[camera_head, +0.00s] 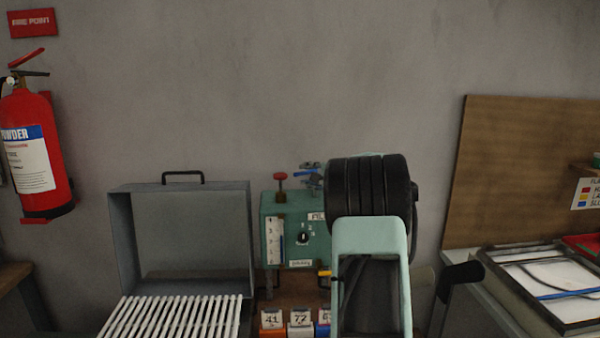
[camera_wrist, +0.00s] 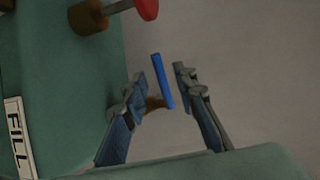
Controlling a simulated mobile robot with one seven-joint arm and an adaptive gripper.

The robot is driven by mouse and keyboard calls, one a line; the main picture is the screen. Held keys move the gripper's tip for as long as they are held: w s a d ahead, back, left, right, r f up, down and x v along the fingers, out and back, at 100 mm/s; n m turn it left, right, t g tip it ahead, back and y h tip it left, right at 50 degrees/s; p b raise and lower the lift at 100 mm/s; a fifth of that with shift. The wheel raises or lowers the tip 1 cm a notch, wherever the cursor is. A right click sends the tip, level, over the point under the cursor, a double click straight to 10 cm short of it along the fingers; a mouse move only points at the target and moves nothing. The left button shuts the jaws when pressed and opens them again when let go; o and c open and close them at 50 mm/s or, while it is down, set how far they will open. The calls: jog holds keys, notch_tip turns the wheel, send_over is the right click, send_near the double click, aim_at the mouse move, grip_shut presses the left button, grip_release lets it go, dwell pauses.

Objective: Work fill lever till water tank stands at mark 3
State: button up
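The green tank unit (camera_head: 309,240) stands against the wall in the head view. Its white level scale (camera_head: 274,242) has a blue strip along its right side reaching roughly mid-height; the exact mark is too small to read. The blue fill lever (camera_head: 303,173) is at the top right of the unit, and it also shows in the wrist view (camera_wrist: 162,80), near a FILL label (camera_wrist: 18,137). My gripper (camera_wrist: 158,88) is open, its fingers on either side of the lever with gaps visible. In the head view my gripper (camera_head: 312,178) is partly hidden by my arm.
A red knob (camera_head: 281,178) stands on the unit's top left, close to the lever, and shows in the wrist view (camera_wrist: 146,8). An open grey box (camera_head: 180,190) and white slatted rack (camera_head: 175,318) are left. Numbered tags (camera_head: 300,318) sit below. A framed tray (camera_head: 545,285) is right.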

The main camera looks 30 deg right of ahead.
aim_at(302, 174)
jog(key=shift+w+f+p, duration=0.2)
jog(key=shift+w, duration=0.8)
jog(key=shift+w+f+p, duration=0.2)
jog(key=shift+w, duration=0.8)
grip_shut()
